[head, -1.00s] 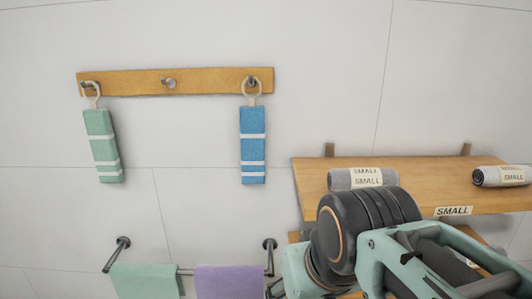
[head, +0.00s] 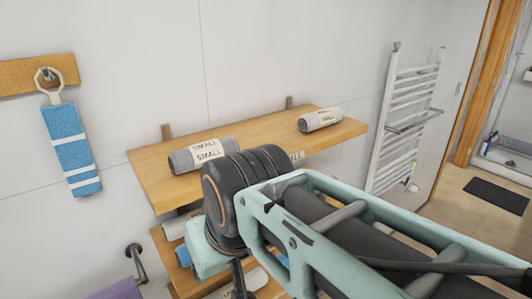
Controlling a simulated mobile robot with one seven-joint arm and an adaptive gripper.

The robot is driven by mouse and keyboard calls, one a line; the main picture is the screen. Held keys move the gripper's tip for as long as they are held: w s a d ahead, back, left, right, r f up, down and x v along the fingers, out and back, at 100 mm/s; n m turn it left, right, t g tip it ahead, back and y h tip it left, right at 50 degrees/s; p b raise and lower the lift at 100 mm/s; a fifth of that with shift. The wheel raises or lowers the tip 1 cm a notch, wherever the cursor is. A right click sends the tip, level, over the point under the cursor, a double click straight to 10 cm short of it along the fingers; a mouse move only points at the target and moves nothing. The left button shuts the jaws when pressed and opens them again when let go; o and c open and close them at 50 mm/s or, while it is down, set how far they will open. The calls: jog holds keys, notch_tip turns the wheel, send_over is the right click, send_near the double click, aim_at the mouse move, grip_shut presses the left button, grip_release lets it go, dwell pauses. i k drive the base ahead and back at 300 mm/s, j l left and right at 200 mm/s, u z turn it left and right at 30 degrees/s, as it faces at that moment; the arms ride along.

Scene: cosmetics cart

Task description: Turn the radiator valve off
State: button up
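The radiator (head: 407,125) is a white ladder-style towel rail on the wall at the right of the head view. A small white fitting (head: 412,187), which looks like its valve, sits at the lower right end, with a little coloured mark just above it. It is too small to tell how the valve is turned. My arm fills the lower middle and right of the picture, in front of the shelves and well apart from the radiator. No fingertips of my gripper can be made out.
A wooden shelf (head: 165,180) holds rolled grey towels (head: 200,155) labelled SMALL, with more shelves below. A blue towel (head: 70,150) hangs from a wooden rack (head: 20,75) at left. A dark mat (head: 497,195) lies on open floor by a doorway at right.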

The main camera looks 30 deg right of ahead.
aim_at(411, 187)
jog(key=z, duration=2.15)
jog(key=l+z, duration=0.1)
jog(key=i+l+z, duration=0.1)
jog(key=i+l, duration=0.45)
jog(key=l, duration=0.15)
jog(key=i+l, duration=0.2)
jog(key=i, duration=0.25)
jog(key=i+l+z, duration=0.1)
jog(key=i, duration=0.4)
jog(key=i+j+z, duration=0.1)
jog(key=i, duration=0.4)
jog(key=i+j, duration=0.15)
jog(key=i, duration=0.35)
jog(key=i+j+z, duration=0.1)
jog(key=i+j, duration=0.45)
jog(key=i, duration=0.15)
jog(key=i+u, duration=0.1)
jog(key=i+j, duration=0.05)
jog(key=i, duration=0.05)
